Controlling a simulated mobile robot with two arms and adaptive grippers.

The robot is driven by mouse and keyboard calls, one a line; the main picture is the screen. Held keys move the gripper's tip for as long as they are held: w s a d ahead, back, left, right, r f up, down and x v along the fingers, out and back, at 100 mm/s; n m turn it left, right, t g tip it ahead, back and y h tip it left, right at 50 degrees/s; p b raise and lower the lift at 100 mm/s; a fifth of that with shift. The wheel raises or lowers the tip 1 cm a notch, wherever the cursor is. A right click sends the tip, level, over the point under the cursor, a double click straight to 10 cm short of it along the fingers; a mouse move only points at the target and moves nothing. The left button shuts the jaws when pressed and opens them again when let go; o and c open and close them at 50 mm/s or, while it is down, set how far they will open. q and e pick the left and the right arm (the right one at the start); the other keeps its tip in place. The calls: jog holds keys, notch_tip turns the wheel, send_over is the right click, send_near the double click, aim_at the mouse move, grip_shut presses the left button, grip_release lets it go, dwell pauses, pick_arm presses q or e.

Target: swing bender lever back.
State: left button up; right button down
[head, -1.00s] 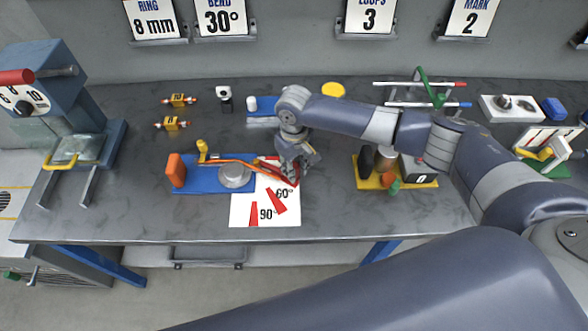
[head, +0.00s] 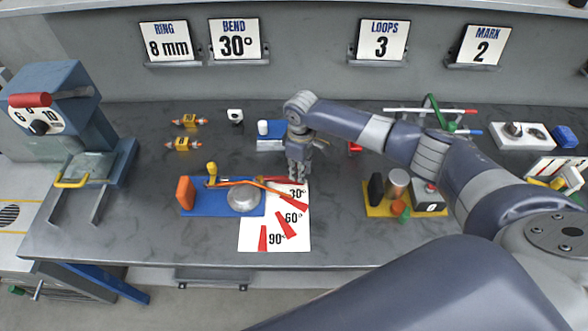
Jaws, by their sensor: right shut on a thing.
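The bender has a blue base (head: 222,206) with an orange block (head: 185,193) at its left, a round metal disc (head: 244,199) and a yellow knob (head: 211,168). Its lever (head: 275,180), with a red grip, points right along the back of the base. My right gripper (head: 297,180) is shut on the outer end of this lever; its fingers hide that end. An orange rod (head: 240,182) lies across the base and slants forward at its right part over the 30° mark. My left gripper is out of view.
A white angle sheet (head: 262,222) with red wedges lies right of the base. A yellow tray (head: 375,210) with several items stands further right. A blue machine (head: 70,115) stands at the left. The sign (head: 233,40) reads bend 30°.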

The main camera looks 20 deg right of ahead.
jog(key=c, duration=1.3)
grip_release()
jog(key=shift+c, duration=0.2)
jog(key=shift+r, duration=0.1)
notch_tip(320, 180, up, 12)
jog(key=shift+s, duration=0.1)
